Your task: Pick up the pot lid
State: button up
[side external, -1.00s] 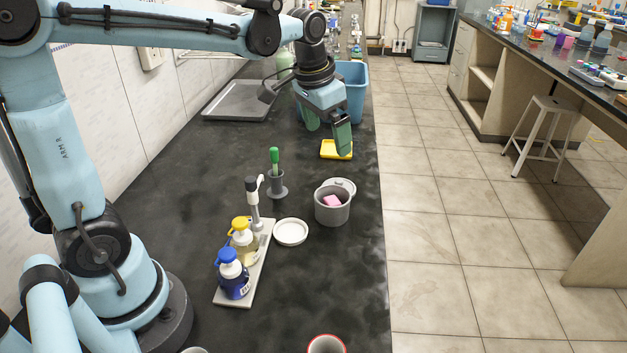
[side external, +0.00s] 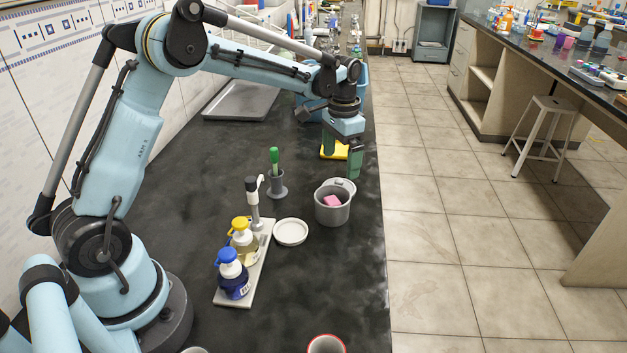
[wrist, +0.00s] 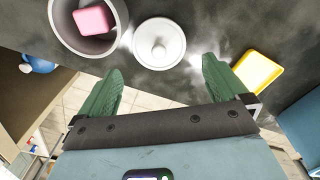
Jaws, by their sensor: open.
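The pot lid (wrist: 159,43) is a round, pale lid with a knob, lying on the dark bench. In the side external view only part of the lid (side external: 347,184) shows behind the grey pot (side external: 332,209). The pot (wrist: 59,28) holds a pink block (wrist: 94,20) and stands beside the lid. My gripper (wrist: 163,65) is open and empty, its green fingers pointing down with the lid ahead of the gap in the wrist view. In the side external view my gripper (side external: 340,164) is above the bench, just behind the pot and near the lid.
A yellow tray (side external: 336,152) lies behind the gripper. A white dish (side external: 291,232), a grey holder with a green-topped stick (side external: 276,185) and pump bottles (side external: 233,274) stand to the left. The bench edge is close on the right. A red-rimmed cup (side external: 326,345) is at the front.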

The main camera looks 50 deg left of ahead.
aim_at(339, 180)
jog(key=shift+f, duration=3.4)
jog(key=shift+c, duration=0.5)
jog(key=c, duration=0.7)
jog(key=shift+o, duration=0.2)
notch_tip(339, 180, up, 10)
jog(key=shift+s+d+f, duration=0.1)
jog(key=shift+d+f, duration=0.05)
jog(key=shift+f, duration=0.1)
jog(key=s+d+r, duration=0.3)
jog(key=s+d, duration=0.2)
jog(key=s, duration=0.2)
jog(key=shift+d+f, duration=0.15)
jog(key=shift+f, duration=1.4)
jog(key=shift+d+f, duration=0.1)
jog(key=shift+f, duration=1.4)
